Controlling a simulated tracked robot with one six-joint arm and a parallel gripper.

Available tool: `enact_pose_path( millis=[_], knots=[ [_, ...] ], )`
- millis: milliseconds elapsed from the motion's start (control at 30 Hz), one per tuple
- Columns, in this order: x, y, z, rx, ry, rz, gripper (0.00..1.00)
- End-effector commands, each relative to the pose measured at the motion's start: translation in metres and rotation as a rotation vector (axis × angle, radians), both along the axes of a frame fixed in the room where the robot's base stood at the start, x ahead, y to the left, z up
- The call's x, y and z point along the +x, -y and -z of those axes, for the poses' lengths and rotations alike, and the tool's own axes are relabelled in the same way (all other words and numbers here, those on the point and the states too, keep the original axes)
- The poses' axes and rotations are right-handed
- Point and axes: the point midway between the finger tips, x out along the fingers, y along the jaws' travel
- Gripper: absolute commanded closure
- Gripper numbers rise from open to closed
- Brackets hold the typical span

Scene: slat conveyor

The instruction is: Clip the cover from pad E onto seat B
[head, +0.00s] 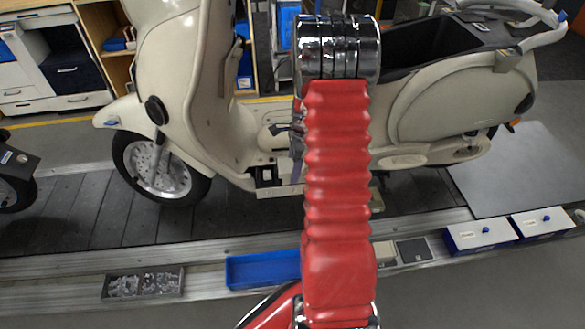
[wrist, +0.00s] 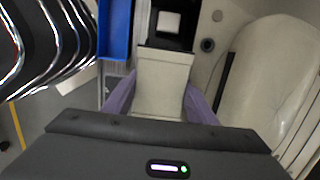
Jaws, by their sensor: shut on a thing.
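In the wrist view my gripper (wrist: 161,92) has its two purple fingers on either side of a cream cover (wrist: 164,80) and is shut on it. Just beyond the cover's far end is a dark recess with a pale square block (wrist: 168,22) in it. I cannot tell whether the cover touches it. No letter is readable, so I cannot say which seat this is. In the head view my red arm hides most of the gripper and the cover. A small black-framed fitting (head: 267,177) shows on the scooter's floor, left of the arm.
A cream scooter (head: 440,100) stands on the dark slat conveyor (head: 75,210). Along the front rail lie a grey parts tray (head: 143,284), a blue tray (head: 262,270), a dark pad (head: 413,250) and two blue-and-white boxes (head: 480,236).

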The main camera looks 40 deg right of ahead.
Motion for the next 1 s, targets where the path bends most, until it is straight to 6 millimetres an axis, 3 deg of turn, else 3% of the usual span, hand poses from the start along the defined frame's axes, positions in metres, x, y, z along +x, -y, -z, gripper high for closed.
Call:
enact_pose_path(
  millis=[167,200,500,833,1000],
  knots=[
    [0.0,0.0,0.0,0.0,0.0,0.0,0.72],
    [0.0,0.0,0.0,0.0,0.0,0.0,0.48],
    [0.001,0.001,0.0,-0.003,0.002,0.0,0.27],
    [0.003,0.002,-0.001,-0.006,0.007,0.001,0.27],
    [0.003,0.004,-0.011,-0.01,0.01,0.001,0.27]
  ],
)
